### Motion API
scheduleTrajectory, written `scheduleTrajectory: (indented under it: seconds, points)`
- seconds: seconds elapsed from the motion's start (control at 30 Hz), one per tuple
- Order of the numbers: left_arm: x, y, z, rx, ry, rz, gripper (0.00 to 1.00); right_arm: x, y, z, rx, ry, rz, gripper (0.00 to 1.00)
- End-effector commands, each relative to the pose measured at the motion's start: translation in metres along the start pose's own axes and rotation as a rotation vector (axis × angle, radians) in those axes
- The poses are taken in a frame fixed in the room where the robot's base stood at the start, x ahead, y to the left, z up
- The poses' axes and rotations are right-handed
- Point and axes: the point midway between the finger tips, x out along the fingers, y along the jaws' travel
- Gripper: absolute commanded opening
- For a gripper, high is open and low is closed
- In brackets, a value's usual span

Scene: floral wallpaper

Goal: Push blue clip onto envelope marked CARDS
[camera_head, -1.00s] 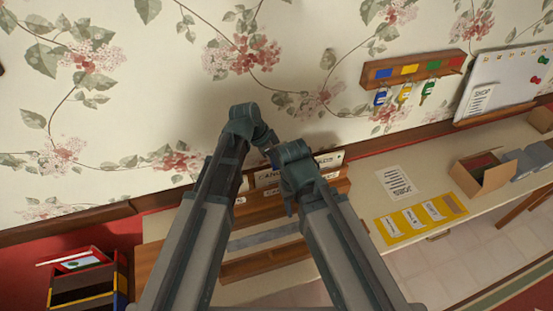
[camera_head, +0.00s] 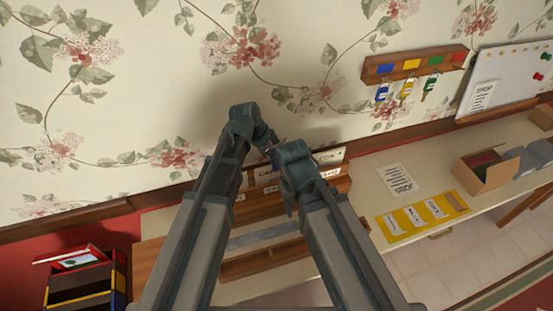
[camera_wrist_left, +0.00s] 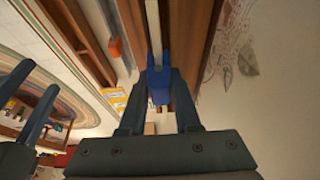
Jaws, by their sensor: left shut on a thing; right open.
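In the left wrist view my left gripper (camera_wrist_left: 160,76) is shut on the blue clip (camera_wrist_left: 160,88). The clip is at the end of a thin pale upright edge (camera_wrist_left: 153,28), probably an envelope seen edge-on. I cannot tell how far the clip is over it. In the head view a pale envelope (camera_head: 331,156) with partly hidden lettering stands in the wooden rack, behind my arms. My left gripper and the clip are mostly hidden there. My right gripper (camera_head: 289,207) is beside the rack's front; its open fingers show at the left of the left wrist view (camera_wrist_left: 41,76).
The wooden rack (camera_head: 262,266) stands against the wall. To its right on the counter lie a JOBS sheet (camera_head: 397,180), a yellow strip with white cards (camera_head: 421,216) and an open cardboard box (camera_head: 485,172). Key hooks (camera_head: 414,65) hang above.

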Motion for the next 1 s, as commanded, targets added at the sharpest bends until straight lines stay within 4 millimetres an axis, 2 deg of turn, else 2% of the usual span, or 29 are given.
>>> scheduleTrajectory:
  seconds: [1.0]
  points:
    - [0.0057,0.0000,0.0024,0.000,0.000,0.000,0.00,0.0061,-0.0006,-0.0004,0.000,0.000,0.000,0.50]
